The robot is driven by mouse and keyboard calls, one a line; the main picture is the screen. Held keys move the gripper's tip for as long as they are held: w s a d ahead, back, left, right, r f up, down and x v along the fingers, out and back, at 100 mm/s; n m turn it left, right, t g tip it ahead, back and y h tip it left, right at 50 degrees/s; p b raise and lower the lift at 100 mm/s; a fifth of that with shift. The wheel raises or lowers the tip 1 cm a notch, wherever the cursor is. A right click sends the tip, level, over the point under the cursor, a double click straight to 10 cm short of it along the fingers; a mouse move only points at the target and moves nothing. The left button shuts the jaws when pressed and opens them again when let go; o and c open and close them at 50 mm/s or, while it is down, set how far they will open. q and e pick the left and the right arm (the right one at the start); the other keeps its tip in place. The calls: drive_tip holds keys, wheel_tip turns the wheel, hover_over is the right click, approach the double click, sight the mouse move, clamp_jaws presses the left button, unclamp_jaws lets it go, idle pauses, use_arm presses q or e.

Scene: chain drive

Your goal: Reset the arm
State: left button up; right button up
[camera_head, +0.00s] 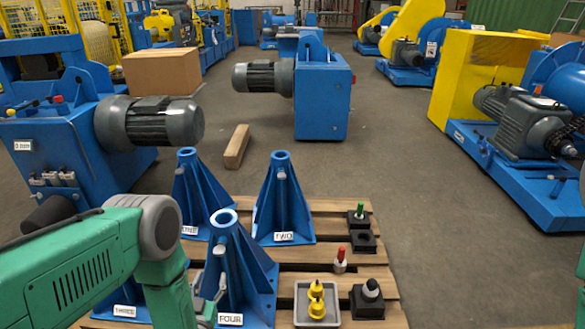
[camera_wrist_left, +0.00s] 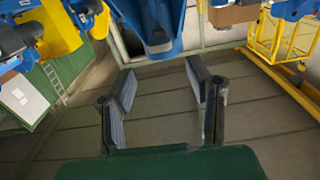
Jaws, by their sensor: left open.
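My left arm (camera_head: 95,265), green with a grey joint, comes in from the lower left in the head view. It bends down in front of the blue stands. In the wrist view my left gripper (camera_wrist_left: 161,68) has its two dark fingers spread apart with nothing between them. My right gripper is not seen.
A wooden pallet (camera_head: 335,214) carries blue stands, including stand TWO (camera_head: 282,205) and stand FOUR (camera_head: 240,275). A grey tray (camera_head: 301,318) holds yellow parts. A red-topped part (camera_head: 340,262) stands nearby. Blue machines surround the pallet; open floor (camera_head: 420,190) lies to its right.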

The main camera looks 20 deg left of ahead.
use_arm(q)
drive_tip(key=s+d+r+m+g+h+p, duration=0.1)
drive_tip(key=s+d+g+h+p, duration=0.1)
drive_tip(key=s+d+g+p, duration=0.25)
drive_tip(key=s+d+r+m+g+h+p, duration=0.1)
drive_tip(key=s+d+r+g+h+p, duration=0.15)
drive_tip(key=s+g, duration=0.4)
drive_tip(key=s+r+g, duration=0.3)
drive_tip(key=s, duration=0.6)
drive_tip(key=s+r+m+g+p, duration=0.1)
drive_tip(key=s+r+g, duration=0.1)
drive_tip(key=s, duration=0.7)
drive_tip(key=shift+r+g+p, duration=0.3)
drive_tip(key=shift+r+g, duration=0.1)
drive_tip(key=shift+r, duration=0.3)
drive_tip(key=shift+s+a, duration=0.1)
